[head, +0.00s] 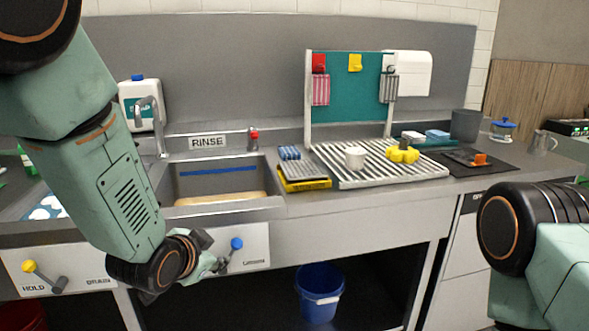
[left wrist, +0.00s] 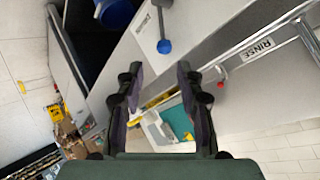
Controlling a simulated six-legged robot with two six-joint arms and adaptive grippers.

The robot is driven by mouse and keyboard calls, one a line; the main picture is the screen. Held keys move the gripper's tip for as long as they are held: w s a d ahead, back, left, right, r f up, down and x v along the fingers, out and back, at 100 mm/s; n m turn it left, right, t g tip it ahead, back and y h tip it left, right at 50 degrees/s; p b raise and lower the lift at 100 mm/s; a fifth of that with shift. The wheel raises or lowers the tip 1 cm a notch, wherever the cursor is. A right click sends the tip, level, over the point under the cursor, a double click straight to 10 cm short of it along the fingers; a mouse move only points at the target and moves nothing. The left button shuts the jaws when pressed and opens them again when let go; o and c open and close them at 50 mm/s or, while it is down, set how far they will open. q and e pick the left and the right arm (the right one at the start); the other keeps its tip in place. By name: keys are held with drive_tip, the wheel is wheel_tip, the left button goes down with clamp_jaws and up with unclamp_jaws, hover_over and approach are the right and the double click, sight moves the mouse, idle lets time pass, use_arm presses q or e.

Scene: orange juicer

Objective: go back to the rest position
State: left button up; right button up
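My left arm comes in from the left in the head view and hangs in front of the sink counter. My left gripper (head: 208,262) is partly hidden by its wrist, close to the blue-knobbed lever (head: 236,244) on the counter front. In the left wrist view the gripper (left wrist: 158,68) has its two fingers apart with nothing between them. The blue knob (left wrist: 164,46) shows beyond the fingertips there; I cannot tell the exact gap. Of my right arm, only links show at the right edge of the head view; its gripper is out of view.
The sink (head: 225,184) is at centre left, with a RINSE sign (head: 208,142) behind it. A striped drying rack (head: 350,178) holds a white cup (head: 355,158) and a yellow item (head: 402,152). A yellow-knobbed lever (head: 30,267) is at left. A blue bucket (head: 320,291) stands under the counter.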

use_arm(q)
drive_tip(key=s+a+f+n+g+y, duration=0.1)
drive_tip(key=s+a+f+n+g, duration=0.2)
drive_tip(key=s+f, duration=0.6)
drive_tip(key=s+f+n+g, duration=0.2)
drive_tip(key=s+f+n, duration=0.2)
drive_tip(key=s+f, duration=0.5)
drive_tip(key=s+f+n+g, duration=0.1)
drive_tip(key=s+f+g, duration=0.2)
drive_tip(key=s, duration=0.7)
drive_tip(key=s+a+f+g, duration=0.1)
drive_tip(key=s+f+g, duration=0.1)
drive_tip(key=s+f, duration=0.4)
drive_tip(key=s, duration=0.4)
drive_tip(key=shift+s+f+n+g, duration=0.15)
drive_tip(key=shift+n+g, duration=0.25)
